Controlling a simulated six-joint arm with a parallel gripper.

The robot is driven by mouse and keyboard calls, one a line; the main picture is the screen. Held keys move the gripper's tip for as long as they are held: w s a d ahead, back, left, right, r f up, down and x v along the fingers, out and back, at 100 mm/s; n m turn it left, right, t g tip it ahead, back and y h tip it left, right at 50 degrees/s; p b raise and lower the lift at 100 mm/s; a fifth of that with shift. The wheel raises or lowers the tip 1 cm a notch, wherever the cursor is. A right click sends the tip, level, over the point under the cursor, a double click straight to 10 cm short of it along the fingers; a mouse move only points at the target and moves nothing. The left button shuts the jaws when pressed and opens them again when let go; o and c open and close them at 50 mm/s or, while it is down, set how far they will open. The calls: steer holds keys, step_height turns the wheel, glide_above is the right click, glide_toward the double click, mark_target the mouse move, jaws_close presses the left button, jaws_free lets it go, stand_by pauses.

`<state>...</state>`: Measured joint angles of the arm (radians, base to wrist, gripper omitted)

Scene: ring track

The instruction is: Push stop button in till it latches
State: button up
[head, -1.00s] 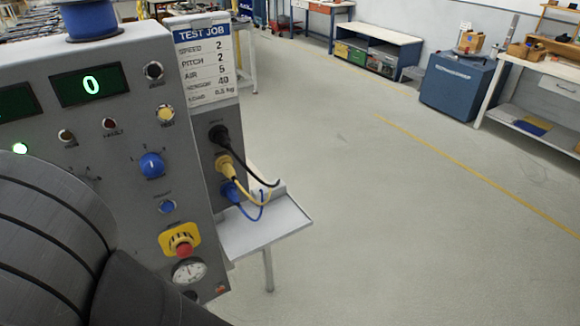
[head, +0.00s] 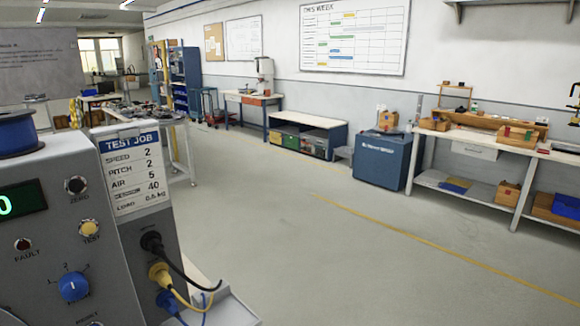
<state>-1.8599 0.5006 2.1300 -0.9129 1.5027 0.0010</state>
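The stop button is not in view now; it lies below the lower edge of the picture. The upper part of the grey control panel (head: 50,245) shows at the left. The display's visible digit is 0. My gripper is not in view.
A TEST JOB card (head: 134,170) is on the panel's right side. Black, yellow and blue cables (head: 180,296) plug in below it, above a small shelf (head: 232,308). Open floor (head: 300,240) lies to the right. A blue cabinet (head: 380,155) and a workbench (head: 500,145) stand further back.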

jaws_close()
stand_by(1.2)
